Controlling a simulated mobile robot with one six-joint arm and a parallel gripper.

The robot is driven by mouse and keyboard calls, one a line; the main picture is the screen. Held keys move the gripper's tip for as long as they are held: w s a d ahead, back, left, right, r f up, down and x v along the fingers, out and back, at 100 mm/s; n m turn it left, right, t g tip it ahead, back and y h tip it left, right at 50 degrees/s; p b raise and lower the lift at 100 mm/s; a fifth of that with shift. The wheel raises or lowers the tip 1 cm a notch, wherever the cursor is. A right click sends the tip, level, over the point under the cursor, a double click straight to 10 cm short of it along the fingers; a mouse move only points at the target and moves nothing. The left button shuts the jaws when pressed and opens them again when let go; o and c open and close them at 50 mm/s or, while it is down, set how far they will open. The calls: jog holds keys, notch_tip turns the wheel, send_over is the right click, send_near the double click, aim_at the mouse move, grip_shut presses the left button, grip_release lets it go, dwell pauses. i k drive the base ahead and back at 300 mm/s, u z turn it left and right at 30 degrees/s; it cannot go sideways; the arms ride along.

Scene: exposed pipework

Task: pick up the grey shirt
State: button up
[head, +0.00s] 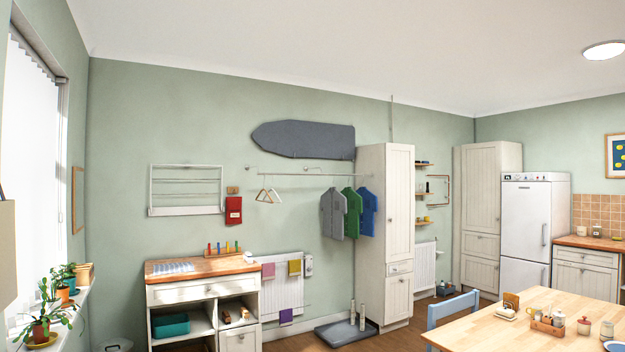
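The grey shirt (333,213) hangs on a rail (310,174) fixed to the green wall, near the middle of the head view. It is the leftmost of three shirts. A green shirt (352,212) hangs close on its right, and a blue shirt (368,210) hangs beyond that. The three hang close together. My gripper does not show in this view.
Empty hangers (268,194) hang left on the rail. A tall white cupboard (385,230) stands right of the shirts. A grey tray (346,332) with bottles lies below them. A wooden table (540,320) and blue chair (452,308) fill the front right.

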aim_at(333, 203)
jog(key=u, duration=0.2)
jog(key=i, duration=2.5)
jog(key=u, duration=0.25)
jog(key=i, duration=1.65)
jog(key=z, duration=0.35)
jog(key=i, duration=1.7)
jog(key=z, duration=0.55)
jog(key=i, duration=1.75)
jog(key=z, duration=0.3)
